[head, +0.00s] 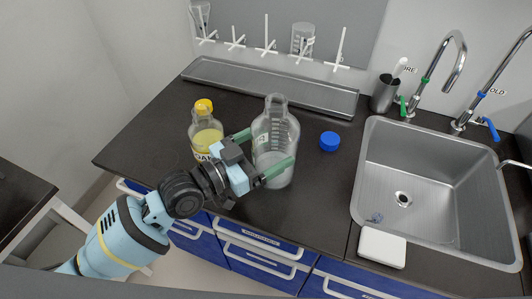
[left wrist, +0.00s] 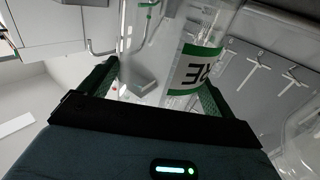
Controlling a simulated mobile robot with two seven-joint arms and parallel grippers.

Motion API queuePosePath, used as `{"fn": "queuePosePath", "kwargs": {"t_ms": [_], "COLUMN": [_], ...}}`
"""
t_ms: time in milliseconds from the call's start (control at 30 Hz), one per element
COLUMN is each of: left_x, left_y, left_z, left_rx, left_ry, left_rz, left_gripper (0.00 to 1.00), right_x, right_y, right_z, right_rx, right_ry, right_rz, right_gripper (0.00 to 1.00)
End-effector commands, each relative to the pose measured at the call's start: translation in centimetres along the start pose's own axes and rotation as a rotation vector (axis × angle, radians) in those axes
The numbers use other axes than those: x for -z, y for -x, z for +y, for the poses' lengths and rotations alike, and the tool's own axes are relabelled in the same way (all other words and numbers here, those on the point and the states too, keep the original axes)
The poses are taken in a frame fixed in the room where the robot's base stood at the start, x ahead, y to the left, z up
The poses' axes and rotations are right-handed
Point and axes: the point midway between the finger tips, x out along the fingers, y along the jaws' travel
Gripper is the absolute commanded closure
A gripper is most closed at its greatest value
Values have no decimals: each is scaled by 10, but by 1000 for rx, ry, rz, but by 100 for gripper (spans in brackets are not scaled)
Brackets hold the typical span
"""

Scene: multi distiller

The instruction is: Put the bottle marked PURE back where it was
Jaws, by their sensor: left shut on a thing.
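The clear bottle (head: 275,132) is uncapped and upright over the dark counter. It holds some clear liquid low down. My left gripper (head: 268,151) is shut around its body from the left front, one green finger on each side. In the left wrist view the bottle's green-edged label (left wrist: 196,68) shows the letters RE between the fingers of my left gripper (left wrist: 158,88); the rest of the word is hidden. I cannot tell whether the bottle's base touches the counter. A blue cap (head: 330,141) lies on the counter to its right. My right gripper is not in view.
A yellow-capped bottle (head: 206,127) of yellow liquid stands close left, behind my gripper. A metal tray (head: 270,87) runs along the back under a peg rack. The steel sink (head: 440,190) and a white block (head: 382,247) are right. Counter near the cap is clear.

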Motion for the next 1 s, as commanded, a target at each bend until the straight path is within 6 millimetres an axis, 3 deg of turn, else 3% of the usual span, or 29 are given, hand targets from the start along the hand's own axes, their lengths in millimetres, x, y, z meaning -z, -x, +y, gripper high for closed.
{"fn": "queuePosePath", "kwargs": {"t_ms": [167,633,667,733,1000], "left_x": [-17,-22,-25,-24,-20], "left_y": [0,0,0,0,0], "left_z": [0,0,0,0,0], "left_rx": [1,1,0,0,0], "left_ry": [0,0,1,0,-1], "left_rz": [5,6,-1,-1,0], "left_gripper": [75,75,6,0,0], "right_x": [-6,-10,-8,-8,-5], "right_y": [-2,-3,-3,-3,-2], "right_z": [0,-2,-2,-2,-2], "right_rx": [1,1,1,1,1], "right_ry": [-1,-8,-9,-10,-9], "right_rz": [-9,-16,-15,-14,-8], "right_gripper": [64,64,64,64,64]}}
